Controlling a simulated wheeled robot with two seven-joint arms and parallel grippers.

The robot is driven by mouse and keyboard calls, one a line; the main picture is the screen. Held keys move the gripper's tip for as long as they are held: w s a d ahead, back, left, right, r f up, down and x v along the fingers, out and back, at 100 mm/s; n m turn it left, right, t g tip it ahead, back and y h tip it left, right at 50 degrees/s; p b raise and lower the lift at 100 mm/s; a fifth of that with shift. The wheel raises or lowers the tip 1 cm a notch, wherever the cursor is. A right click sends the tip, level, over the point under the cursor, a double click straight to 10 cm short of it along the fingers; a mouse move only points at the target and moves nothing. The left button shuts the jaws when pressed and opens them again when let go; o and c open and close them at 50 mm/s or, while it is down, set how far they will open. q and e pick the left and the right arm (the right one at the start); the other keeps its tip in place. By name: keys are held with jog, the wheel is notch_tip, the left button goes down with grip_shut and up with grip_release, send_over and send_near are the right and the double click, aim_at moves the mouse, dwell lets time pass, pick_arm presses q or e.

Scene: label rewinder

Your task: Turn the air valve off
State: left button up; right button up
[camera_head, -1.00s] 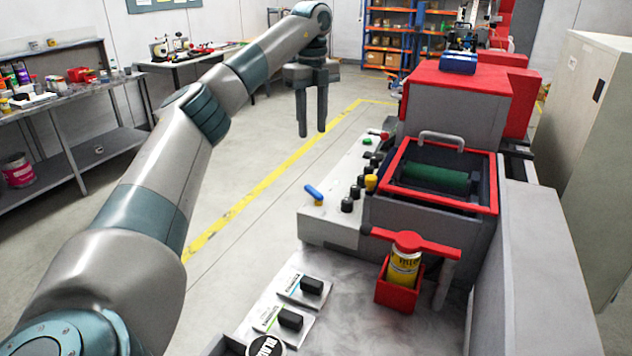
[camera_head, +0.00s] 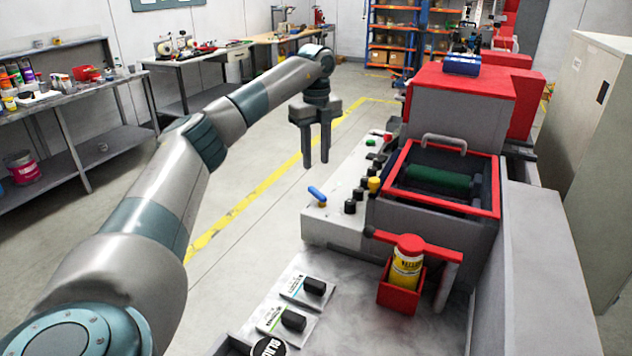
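The air valve appears to be the blue lever (camera_head: 317,194) on a small yellow base, at the left end of the machine's light grey control panel (camera_head: 325,228). The lever slants down to the right. My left gripper (camera_head: 316,166) points down, with a gap between its two fingers and nothing held. In the picture its fingertips are just above the blue lever, and I see no contact. How far they are from it in depth is hard to tell. My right gripper is not in view.
Several black knobs and a yellow knob (camera_head: 374,185) stand right of the lever. A red-framed bay with a green roller (camera_head: 438,180) lies behind them. A red holder with a yellow can (camera_head: 406,268) stands in front. The floor left of the panel is clear.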

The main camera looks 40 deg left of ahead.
aim_at(316, 190)
pick_arm(q)
notch_tip(316, 190, down, 9)
jog(key=p, duration=0.3)
jog(key=shift+f, duration=0.15)
jog(key=shift+c, duration=0.3)
grip_shut()
